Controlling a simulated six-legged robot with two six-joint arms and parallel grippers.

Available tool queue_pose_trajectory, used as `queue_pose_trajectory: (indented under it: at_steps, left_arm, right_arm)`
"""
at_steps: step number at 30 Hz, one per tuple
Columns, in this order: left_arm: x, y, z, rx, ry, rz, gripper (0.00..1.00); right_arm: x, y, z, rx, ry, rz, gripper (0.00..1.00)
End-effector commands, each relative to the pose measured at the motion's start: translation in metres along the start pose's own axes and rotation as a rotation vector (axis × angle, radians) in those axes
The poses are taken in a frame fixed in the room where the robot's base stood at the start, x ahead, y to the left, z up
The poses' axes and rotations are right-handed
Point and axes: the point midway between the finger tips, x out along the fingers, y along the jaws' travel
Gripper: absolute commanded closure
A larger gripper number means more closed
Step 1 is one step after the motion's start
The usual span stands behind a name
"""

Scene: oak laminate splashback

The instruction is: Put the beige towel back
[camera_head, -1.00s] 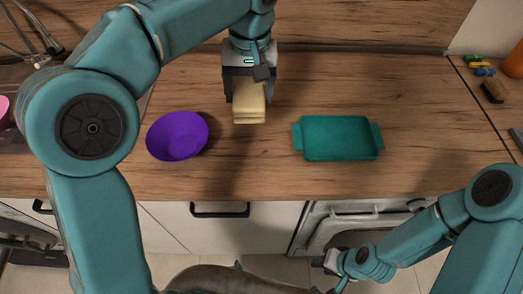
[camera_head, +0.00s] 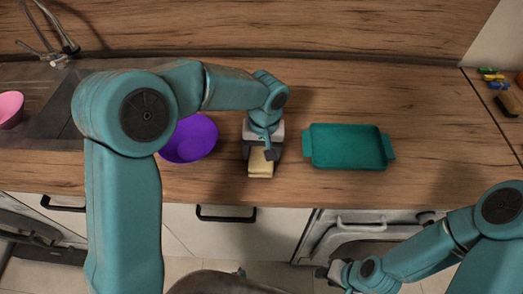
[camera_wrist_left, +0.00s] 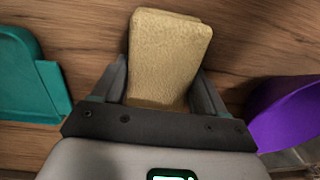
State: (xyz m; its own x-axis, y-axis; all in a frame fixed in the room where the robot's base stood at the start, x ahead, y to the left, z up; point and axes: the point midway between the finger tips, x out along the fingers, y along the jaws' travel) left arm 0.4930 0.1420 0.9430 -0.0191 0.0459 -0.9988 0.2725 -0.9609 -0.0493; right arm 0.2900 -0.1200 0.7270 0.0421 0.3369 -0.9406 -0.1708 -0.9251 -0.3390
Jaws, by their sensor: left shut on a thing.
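The beige towel (camera_head: 260,164) is a folded pale-yellow block. My left gripper (camera_head: 262,156) is shut on it, between the purple bowl and the teal tray, near the counter's front edge. In the left wrist view the towel (camera_wrist_left: 168,58) sits between the two fingers of the left gripper (camera_wrist_left: 160,85). Whether the towel touches the counter I cannot tell. My right gripper (camera_head: 330,272) is low at the right, in front of the cabinets; its fingers are too small to read.
A purple bowl (camera_head: 192,140) stands left of the towel, partly behind my left arm. A teal tray (camera_head: 347,147) lies to the right. A sink (camera_head: 62,110) with a pink bowl (camera_head: 10,108) is at the far left. The wooden counter (camera_head: 400,95) is bare behind the tray.

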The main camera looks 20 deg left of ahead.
Motion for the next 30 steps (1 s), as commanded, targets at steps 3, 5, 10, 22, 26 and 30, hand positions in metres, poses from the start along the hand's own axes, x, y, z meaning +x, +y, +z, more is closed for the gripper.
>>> queue_pose_trajectory:
  at_steps: [3,5,10,22,26,30]
  left_arm:
    - [0.004,0.0,0.0,0.0,0.002,0.001,0.65]
    - [0.004,0.0,0.0,0.0,0.002,0.002,0.65]
    - [0.005,0.001,0.0,-0.001,0.002,0.001,0.65]
    - [0.007,0.001,0.0,-0.001,0.001,0.001,0.02]
    - [0.001,0.0,0.0,-0.001,0.001,0.001,0.02]
    - [-0.019,0.001,-0.001,-0.002,0.006,0.004,0.02]
  right_arm:
    - [0.0,0.0,0.0,0.0,0.0,0.0,0.62]
    - [0.0,0.0,0.0,0.0,0.0,0.0,0.62]
    - [0.001,0.001,0.0,0.0,0.0,0.0,0.62]
    - [0.003,0.001,0.0,0.0,0.0,0.0,0.62]
    - [-0.003,-0.001,0.0,0.0,0.0,0.0,0.62]
    - [0.001,0.0,0.0,0.0,0.0,0.0,0.62]
